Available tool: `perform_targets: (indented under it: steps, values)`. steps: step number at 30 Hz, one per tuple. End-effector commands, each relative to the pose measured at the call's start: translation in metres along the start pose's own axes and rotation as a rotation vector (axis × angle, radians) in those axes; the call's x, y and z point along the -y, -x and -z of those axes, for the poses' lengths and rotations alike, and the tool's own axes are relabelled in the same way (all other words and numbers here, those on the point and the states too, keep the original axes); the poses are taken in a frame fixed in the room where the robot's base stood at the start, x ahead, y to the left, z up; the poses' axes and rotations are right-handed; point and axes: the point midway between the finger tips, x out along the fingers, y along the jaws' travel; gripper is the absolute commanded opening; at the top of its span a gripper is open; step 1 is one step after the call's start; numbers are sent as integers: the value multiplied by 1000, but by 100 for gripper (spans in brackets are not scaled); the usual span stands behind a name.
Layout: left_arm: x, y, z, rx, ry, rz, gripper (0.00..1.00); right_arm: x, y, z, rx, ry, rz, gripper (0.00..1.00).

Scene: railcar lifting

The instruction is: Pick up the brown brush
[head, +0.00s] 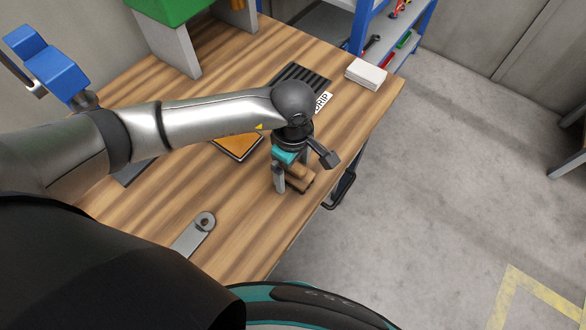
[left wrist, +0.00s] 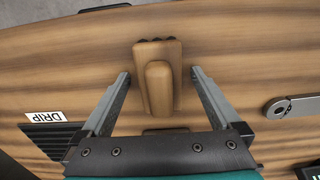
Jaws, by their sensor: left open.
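The brown brush (head: 300,179) lies on the wooden table near its right edge, partly hidden by my left gripper in the head view. In the left wrist view the brown brush (left wrist: 158,88) lies between the two fingers, with its dark bristle edge at the top. My left gripper (head: 294,188) points down over the brush. Its fingers are open on either side of the brush in the left wrist view (left wrist: 160,76), with a gap showing on both sides. My right gripper is not in view.
The wooden table (head: 185,105) also holds a grey metal lever (head: 195,235), an orange pad (head: 238,146), a black grille (head: 302,79) with a DRIP label, a white block (head: 366,74) and a blue item (head: 58,72). A blue shelf (head: 362,28) stands beyond the table.

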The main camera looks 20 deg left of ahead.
Motion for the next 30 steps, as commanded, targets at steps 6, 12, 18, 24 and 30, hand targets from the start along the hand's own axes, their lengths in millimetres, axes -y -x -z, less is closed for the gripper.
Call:
perform_targets:
  steps: [6,12,18,24,30]
  values:
    - [0,0,0,0,0,0,82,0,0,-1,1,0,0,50]
    - [0,1,0,0,0,0,59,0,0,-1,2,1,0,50]
    - [0,1,0,0,0,0,37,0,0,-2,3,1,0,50]
    - [0,1,0,0,0,0,14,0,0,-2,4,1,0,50]
    - [0,1,0,0,0,-1,0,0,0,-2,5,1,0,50]
